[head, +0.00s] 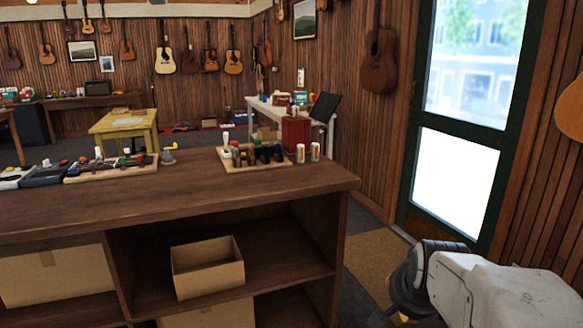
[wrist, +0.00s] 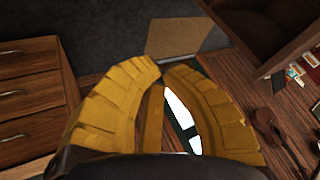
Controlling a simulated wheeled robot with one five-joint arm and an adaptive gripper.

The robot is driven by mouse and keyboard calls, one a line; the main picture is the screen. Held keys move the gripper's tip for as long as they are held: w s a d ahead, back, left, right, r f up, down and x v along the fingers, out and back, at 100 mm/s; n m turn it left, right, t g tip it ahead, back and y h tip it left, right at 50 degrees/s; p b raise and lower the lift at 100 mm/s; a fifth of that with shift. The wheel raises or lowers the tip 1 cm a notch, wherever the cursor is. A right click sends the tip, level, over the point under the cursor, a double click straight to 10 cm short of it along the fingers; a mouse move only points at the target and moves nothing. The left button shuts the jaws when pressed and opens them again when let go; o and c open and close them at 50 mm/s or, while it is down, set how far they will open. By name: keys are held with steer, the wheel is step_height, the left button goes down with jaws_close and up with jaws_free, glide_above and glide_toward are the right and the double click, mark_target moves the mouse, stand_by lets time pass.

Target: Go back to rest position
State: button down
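In the wrist view my gripper (wrist: 161,68) shows two ribbed yellow fingers. Their tips meet near the middle of the picture, and I see nothing held between them. Through the gap behind the tips I see wood panelling and a bright strip of glass. In the head view my white and dark arm is at the lower right, beside the right end of the wooden counter and apart from it.
The counter (head: 180,200) carries a tool tray (head: 110,167) and a wooden rack (head: 255,162) of small items. An open cardboard box (head: 207,270) sits on its shelf. A glazed door (head: 460,150) is at the right. Drawers (wrist: 30,95) show left in the wrist view.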

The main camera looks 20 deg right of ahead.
steer(key=s+a+r+n+g+y+p, duration=0.1)
steer(key=s+a+r+n+p, duration=0.2)
steer(key=s+a+n+p, duration=0.2)
steer(key=s+a+r+n+g+y+p, duration=0.1)
steer(key=s+a+r+n+p, duration=0.3)
steer(key=a, duration=0.8)
steer(key=s+n+y, duration=0.1)
steer(key=s+n, duration=0.1)
steer(key=s, duration=0.2)
steer(key=shift+s+a+n+g+y+p, duration=0.2)
steer(key=shift+a+n+g+y+p, duration=0.1)
steer(key=shift+n+g+p, duration=0.1)
steer(key=shift+r, duration=0.1)
